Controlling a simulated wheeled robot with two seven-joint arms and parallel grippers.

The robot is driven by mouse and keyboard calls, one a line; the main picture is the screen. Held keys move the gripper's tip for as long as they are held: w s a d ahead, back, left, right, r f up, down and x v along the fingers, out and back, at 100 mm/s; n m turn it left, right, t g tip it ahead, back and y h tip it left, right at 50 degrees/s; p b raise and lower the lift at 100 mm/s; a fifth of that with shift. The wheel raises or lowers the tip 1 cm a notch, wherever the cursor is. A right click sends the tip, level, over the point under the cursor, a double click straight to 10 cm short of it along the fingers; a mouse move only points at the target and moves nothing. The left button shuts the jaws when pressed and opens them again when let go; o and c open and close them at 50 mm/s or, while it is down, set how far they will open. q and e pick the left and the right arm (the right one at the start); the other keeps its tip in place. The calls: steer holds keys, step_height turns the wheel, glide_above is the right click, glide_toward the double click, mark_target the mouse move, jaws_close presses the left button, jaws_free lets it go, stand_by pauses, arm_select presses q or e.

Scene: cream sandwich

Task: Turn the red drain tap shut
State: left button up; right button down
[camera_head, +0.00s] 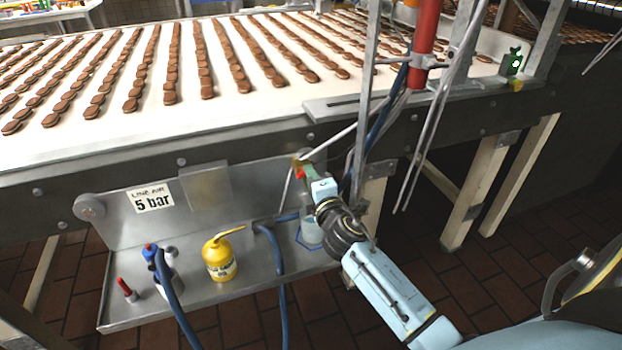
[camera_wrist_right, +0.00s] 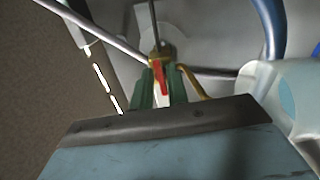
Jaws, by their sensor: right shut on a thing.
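The red drain tap (camera_head: 300,173) is small and sits under the conveyor's edge, at the right end of the metal back panel. In the right wrist view its red lever (camera_wrist_right: 160,77) stands between the two green fingers of my right gripper (camera_wrist_right: 161,90), which is shut on it. A brass-coloured fitting (camera_wrist_right: 191,80) shows beside the lever. In the head view my right gripper (camera_head: 308,178) reaches the tap from the lower right, and its fingers are mostly hidden. My left gripper is not in view.
Thin metal rods (camera_head: 350,130) cross near the tap. Brown biscuits line the conveyor (camera_head: 60,150).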

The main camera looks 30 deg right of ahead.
steer(key=shift+m, duration=0.5)
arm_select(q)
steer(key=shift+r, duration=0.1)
arm_select(e)
steer(key=c, duration=1.6)
jaws_free()
steer(key=shift+o, duration=0.2)
steer(key=shift+s, duration=0.1)
